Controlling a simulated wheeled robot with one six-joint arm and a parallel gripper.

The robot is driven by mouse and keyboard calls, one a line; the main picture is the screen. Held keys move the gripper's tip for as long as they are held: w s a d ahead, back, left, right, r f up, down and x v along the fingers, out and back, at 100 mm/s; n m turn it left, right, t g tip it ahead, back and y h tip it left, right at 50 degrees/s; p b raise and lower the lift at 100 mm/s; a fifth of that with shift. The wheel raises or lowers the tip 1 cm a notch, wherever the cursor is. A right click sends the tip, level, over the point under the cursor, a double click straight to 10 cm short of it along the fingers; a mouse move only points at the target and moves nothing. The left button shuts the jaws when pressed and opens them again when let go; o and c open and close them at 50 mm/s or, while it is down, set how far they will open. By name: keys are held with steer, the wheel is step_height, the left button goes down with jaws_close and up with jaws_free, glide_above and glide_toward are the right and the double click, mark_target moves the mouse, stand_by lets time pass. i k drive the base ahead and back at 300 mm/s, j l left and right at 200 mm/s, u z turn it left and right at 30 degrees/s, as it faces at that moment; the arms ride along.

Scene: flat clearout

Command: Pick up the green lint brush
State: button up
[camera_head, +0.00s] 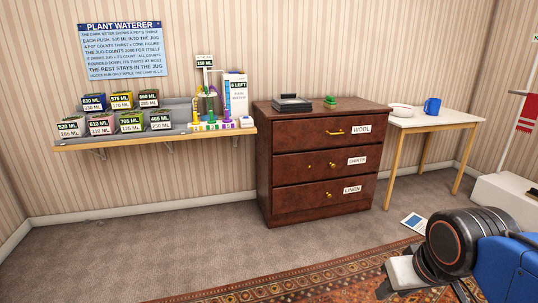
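A small green object (330,101), which looks like the green lint brush, lies on top of the brown dresser (314,172), right of the middle of its top. It is too small to make out its shape clearly. My gripper (420,290) is at the lower right, at the end of my blue and black arm. It is low over the rug, well in front of the dresser and apart from the green object. Its fingertips are partly cut off by the bottom edge, so its opening does not show.
A dark grey device (291,103) sits left of the green object. A side table (436,120) with a white bowl (401,110) and blue mug (432,106) stands right. A wall shelf (157,138) with several labelled pots is left. Open carpet (150,240) lies in front.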

mark_target(330, 102)
steer(key=i, duration=1.7)
